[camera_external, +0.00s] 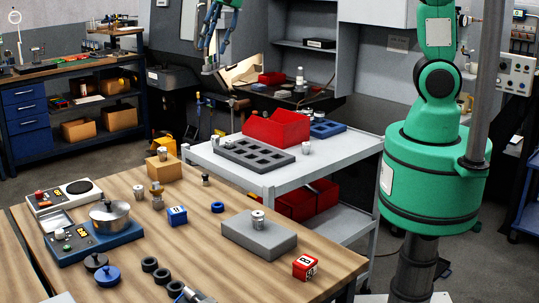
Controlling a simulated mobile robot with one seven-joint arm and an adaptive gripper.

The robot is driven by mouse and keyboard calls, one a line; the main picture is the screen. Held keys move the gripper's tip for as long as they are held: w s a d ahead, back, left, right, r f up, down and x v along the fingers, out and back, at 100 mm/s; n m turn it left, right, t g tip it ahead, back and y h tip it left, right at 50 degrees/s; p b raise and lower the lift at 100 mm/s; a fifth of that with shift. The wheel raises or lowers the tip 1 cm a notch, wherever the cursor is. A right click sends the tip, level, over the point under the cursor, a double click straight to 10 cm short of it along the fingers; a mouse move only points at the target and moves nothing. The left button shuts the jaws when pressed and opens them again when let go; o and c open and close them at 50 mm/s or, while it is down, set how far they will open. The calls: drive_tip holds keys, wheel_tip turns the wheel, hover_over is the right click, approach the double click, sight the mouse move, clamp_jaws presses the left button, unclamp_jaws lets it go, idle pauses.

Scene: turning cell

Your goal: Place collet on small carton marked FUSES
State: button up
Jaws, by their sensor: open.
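Several small silvery cylindrical parts could be the collet, and I cannot tell which is. One stands on a grey block (235,235), this part (257,220) being upright. Another part (162,154) stands on a small tan box (163,169). More stand on the wooden bench and grey cart.
The grey cart (340,150) holds a red bin (276,130) and a slotted tray (252,151).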

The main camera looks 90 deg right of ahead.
drive_tip(key=s+a+r+n, duration=0.2)
drive_tip(key=s+a+r, duration=0.1)
drive_tip(key=s, duration=0.6)
drive_tip(key=s+a+r+n+t, duration=0.1)
drive_tip(key=s+a+r+n, duration=0.15)
drive_tip(key=s, duration=0.65)
drive_tip(key=s+a+r+n, duration=0.1)
drive_tip(key=s+a+r, duration=0.2)
drive_tip(key=s, duration=0.6)
drive_tip(key=s+f+n, duration=0.2)
drive_tip(key=s, duration=0.8)
drive_tip(key=shift+s+a+f+t+h, duration=0.25)
drive_tip(key=shift+a+f+t+h, duration=0.05)
drive_tip(key=shift+a+f, duration=0.15)
wheel_tip(320, 180, down, 15)
drive_tip(key=b, duration=1.5)
drive_tip(key=shift+f, duration=0.15)
